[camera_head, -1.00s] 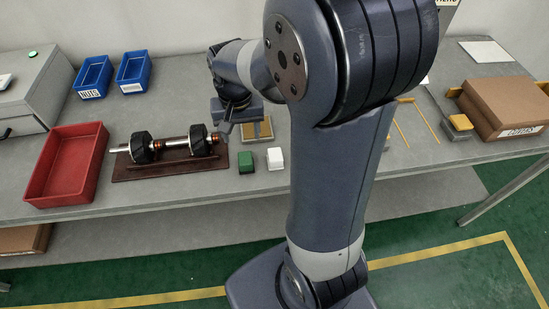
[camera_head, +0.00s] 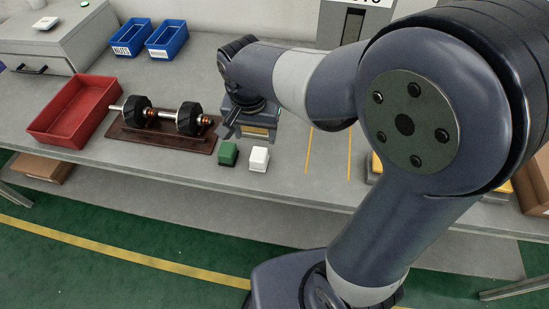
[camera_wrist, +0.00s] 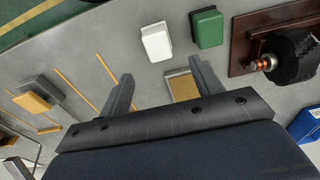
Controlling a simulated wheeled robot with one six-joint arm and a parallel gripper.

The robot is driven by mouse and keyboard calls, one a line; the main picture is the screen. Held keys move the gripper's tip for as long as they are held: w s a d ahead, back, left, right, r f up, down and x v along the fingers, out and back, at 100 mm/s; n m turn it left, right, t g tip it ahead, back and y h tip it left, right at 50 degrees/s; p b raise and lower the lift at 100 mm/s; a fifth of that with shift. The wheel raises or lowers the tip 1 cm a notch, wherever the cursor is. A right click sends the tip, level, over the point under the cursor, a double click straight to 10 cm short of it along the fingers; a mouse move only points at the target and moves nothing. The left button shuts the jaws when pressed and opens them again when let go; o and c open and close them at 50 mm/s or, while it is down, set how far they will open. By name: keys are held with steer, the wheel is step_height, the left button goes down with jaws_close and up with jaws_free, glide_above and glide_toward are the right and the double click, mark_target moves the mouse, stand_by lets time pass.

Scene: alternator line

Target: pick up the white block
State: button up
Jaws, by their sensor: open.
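The white block (camera_head: 259,159) stands on the grey bench near its front edge, just right of the green block (camera_head: 228,154). In the wrist view the white block (camera_wrist: 156,42) lies beyond the fingertips, left of the green block (camera_wrist: 207,28), with a small gap between them. My gripper (camera_wrist: 160,80) is open and empty. Its two fingers are spread apart, with the white block ahead of the gap between them. In the head view my gripper (camera_head: 236,125) is above the bench behind the two blocks, partly hidden by my wrist.
A rotor shaft on a brown board (camera_head: 150,138) lies left of the green block. A red tray (camera_head: 50,138) and two blue bins (camera_head: 167,52) stand farther left. A tan-topped piece (camera_wrist: 183,86) sits below my gripper. Yellow lines (camera_head: 309,150) mark bench space to the right.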

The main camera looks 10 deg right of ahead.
glide_above(259, 154)
steer(key=f, duration=0.4)
steer(key=shift+s+a, duration=0.1)
steer(key=shift+a, duration=0.2)
steer(key=shift+d+f+p, duration=0.15)
steer(key=shift+f+p, duration=0.05)
steer(key=shift+f, duration=1.3)
steer(key=shift+d+f+p, duration=0.1)
steer(key=shift+f+p, duration=0.05)
steer(key=shift+f, duration=1.35)
steer(key=c, duration=1)
step_height(259, 154, up, 10)
steer(key=shift+r, duration=0.1)
